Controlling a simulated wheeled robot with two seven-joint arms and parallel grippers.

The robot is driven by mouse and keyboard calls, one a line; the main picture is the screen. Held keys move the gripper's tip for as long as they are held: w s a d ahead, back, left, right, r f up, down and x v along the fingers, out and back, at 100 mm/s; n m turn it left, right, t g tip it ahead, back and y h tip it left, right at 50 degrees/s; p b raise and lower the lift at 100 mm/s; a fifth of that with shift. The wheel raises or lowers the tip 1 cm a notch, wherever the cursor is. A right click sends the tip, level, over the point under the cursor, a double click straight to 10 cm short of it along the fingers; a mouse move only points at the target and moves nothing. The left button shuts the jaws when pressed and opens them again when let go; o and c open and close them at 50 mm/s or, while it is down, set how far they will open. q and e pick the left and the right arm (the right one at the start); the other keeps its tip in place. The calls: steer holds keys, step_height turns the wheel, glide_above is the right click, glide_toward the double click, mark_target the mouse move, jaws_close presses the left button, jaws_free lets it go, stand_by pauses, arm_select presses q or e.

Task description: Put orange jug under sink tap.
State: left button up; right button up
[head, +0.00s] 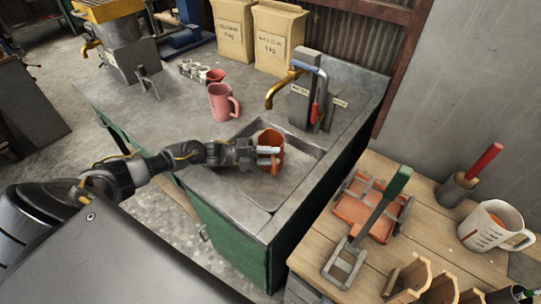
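The orange jug (272,138) is upright in or just above the sink basin (244,188). I cannot tell whether its base touches the basin floor. The brass sink tap (282,88) is behind and above the jug, with its spout pointing down near the jug's far side. My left gripper (270,154) reaches in from the left. Its pale fingers are close together at the near side of the jug and appear shut on it. The fingers hide part of the jug's wall and handle. My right gripper is out of view.
A pink jug (222,102) stands on the counter behind the sink, with small pipe-like parts (200,72) near it. Two paper sacks (275,40) stand at the back. The wooden table (430,250) at right holds a white measuring jug (492,226) and an orange tray (366,212).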

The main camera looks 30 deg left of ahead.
arm_select(q)
steer(key=b+v, duration=0.2)
steer(key=v, duration=0.5)
steer(key=shift+a+b, duration=0.2)
steer(key=shift+b, duration=0.1)
steer(key=shift+s, duration=0.1)
